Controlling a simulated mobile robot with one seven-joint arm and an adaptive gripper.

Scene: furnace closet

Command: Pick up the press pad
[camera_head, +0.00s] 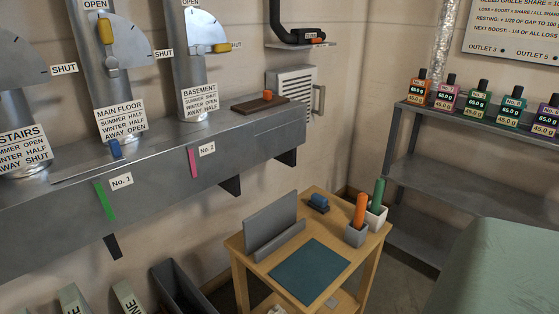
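No object in the camera_head view is labelled as the press pad, and I cannot tell for certain which one it is. A small dark blue block-like object (318,203) sits at the back of the wooden table (241,257). A dark brown flat board (248,107) with an orange knob (267,95) lies on top of the grey duct (225,135). A small blue piece (115,149) is at the duct's top edge below the MAIN FLOOR label. A dark teal mat (310,271) lies flat on the table. My gripper is not in view.
The table also holds a grey stand (271,227), a grey cup (356,236) with an orange stick, and a white cup (376,217) with a green one. A metal shelf (455,180) with several labelled bottles stands right. A pale green surface (505,270) fills the lower right.

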